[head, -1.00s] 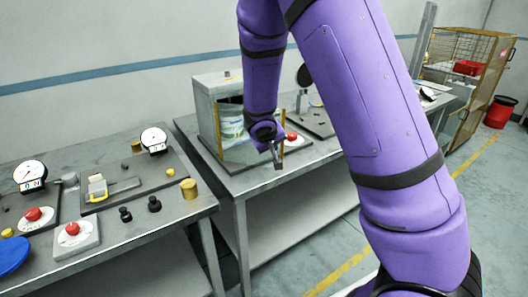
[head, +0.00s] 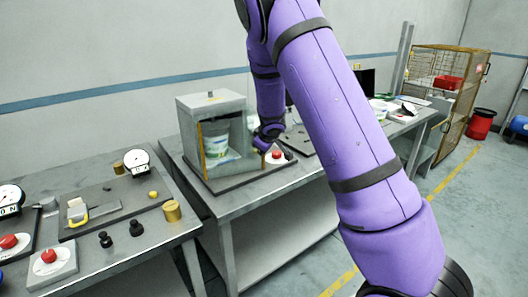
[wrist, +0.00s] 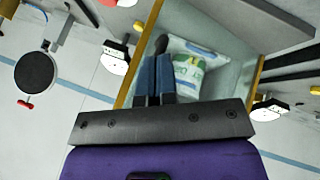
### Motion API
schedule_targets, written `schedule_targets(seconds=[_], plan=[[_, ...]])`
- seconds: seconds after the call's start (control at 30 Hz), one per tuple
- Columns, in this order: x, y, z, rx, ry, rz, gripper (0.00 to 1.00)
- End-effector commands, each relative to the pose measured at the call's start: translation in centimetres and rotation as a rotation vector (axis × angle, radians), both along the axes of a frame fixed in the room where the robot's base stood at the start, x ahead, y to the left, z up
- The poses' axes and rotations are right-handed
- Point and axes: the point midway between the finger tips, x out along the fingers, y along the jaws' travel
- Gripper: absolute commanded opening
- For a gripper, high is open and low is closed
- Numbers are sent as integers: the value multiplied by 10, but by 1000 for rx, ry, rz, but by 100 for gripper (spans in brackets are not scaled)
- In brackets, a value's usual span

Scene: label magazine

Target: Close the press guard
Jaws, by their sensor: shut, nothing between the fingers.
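The press (head: 211,99) is a grey box on a dark base plate on the middle bench. Contact with the guard is unclear.
A red button (head: 277,154) sits right of the press, close to my gripper. The left bench holds a gauge (head: 137,160), a brass cylinder (head: 172,211) and another red button (head: 48,256). A wire cage (head: 445,85) and red bin (head: 480,123) stand far right.

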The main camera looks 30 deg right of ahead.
Motion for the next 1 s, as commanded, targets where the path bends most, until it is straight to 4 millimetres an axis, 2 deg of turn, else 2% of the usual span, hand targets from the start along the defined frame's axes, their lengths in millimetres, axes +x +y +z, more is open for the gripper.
schedule_targets(seconds=[0.13, 0.43, 0.7, 1.0], plan=[[16, -10, 0, 1, -2, 144, 0], [47, -19, -1, 0, 1, 417, 0], [67, -22, -1, 0, 1, 501, 0], [77, -22, 1, -1, -3, 540, 0]])
